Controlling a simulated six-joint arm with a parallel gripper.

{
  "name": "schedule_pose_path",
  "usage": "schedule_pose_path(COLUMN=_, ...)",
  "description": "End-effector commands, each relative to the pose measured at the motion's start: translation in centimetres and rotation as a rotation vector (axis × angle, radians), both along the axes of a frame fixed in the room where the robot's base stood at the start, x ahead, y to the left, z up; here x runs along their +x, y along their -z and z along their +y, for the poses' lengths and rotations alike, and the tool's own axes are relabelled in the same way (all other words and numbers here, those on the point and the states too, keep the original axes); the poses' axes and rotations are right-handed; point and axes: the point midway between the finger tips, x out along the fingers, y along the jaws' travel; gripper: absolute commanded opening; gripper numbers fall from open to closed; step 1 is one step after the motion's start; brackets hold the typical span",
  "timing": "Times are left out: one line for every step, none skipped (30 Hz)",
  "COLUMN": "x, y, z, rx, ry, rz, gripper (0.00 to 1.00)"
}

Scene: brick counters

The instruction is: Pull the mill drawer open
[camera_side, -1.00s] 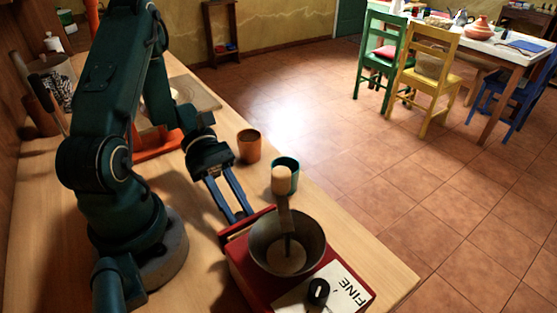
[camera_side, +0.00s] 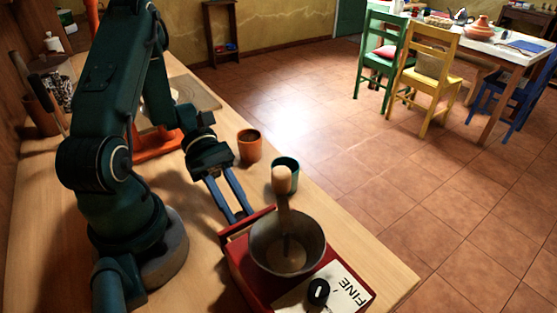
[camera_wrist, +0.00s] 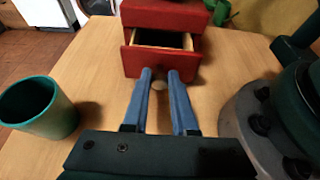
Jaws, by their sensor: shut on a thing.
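The mill is a red box with a metal bowl (camera_side: 288,243) on top, a wooden-knobbed crank (camera_side: 282,180) and a label reading "FINE" beside a black dial. In the wrist view its red body (camera_wrist: 165,14) has a drawer (camera_wrist: 192,66) standing partly out, with its hollow inside showing. My gripper (camera_side: 238,218) reaches the drawer side of the mill from the left. In the wrist view its two blue fingers (camera_wrist: 160,74) are at the drawer front, with a pale round knob (camera_wrist: 160,85) between them. The side view mostly hides the drawer's front.
A teal cup (camera_side: 286,168) and an orange cup (camera_side: 249,147) stand on the counter close to my gripper. The teal cup (camera_wrist: 38,107) is at left in the wrist view. The counter's edge lies just beyond the cups and mill.

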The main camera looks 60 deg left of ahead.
Motion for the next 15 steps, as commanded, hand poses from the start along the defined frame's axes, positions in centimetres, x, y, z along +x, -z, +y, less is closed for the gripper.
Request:
schedule_pose_path(x=0.0, y=0.0, z=0.0, rx=-0.002, ry=0.001, rz=0.000, gripper=0.00)
schedule_pose_path(x=0.0, y=-0.1, z=0.0, rx=-0.002, ry=0.000, rz=0.000, gripper=0.00)
schedule_pose_path(x=0.0, y=0.0, z=0.1, rx=-0.002, ry=-0.001, rz=-0.001, gripper=0.00)
schedule_pose_path(x=0.1, y=0.0, z=0.3, rx=-0.002, ry=-0.001, rz=-0.002, gripper=0.00)
schedule_pose_path(x=0.1, y=0.0, z=0.6, rx=-0.002, ry=-0.002, rz=-0.004, gripper=0.00)
schedule_pose_path(x=0.2, y=0.0, z=1.0, rx=-0.003, ry=-0.003, rz=-0.006, gripper=0.00)
schedule_pose_path(x=0.2, y=0.0, z=1.4, rx=-0.002, ry=-0.005, rz=-0.005, gripper=0.00)
schedule_pose_path(x=0.2, y=0.0, z=1.8, rx=-0.002, ry=-0.005, rz=-0.006, gripper=0.00)
schedule_pose_path(x=0.2, y=0.0, z=2.3, rx=-0.003, ry=-0.006, rz=-0.007, gripper=0.00)
schedule_pose_path(x=0.2, y=0.0, z=2.6, rx=-0.001, ry=-0.006, rz=-0.007, gripper=0.00)
schedule_pose_path(x=0.2, y=0.0, z=2.9, rx=-0.003, ry=-0.007, rz=-0.005, gripper=0.00)
schedule_pose_path(x=0.2, y=0.0, z=3.2, rx=-0.002, ry=-0.006, rz=-0.005, gripper=0.00)
schedule_pose_path(x=0.1, y=0.0, z=3.4, rx=-0.002, ry=-0.005, rz=-0.004, gripper=0.00)
schedule_pose_path(x=0.1, y=0.0, z=3.5, rx=-0.002, ry=-0.005, rz=-0.003, gripper=0.00)
schedule_pose_path(x=0.1, y=-0.1, z=3.6, rx=-0.002, ry=-0.005, rz=-0.002, gripper=0.00)
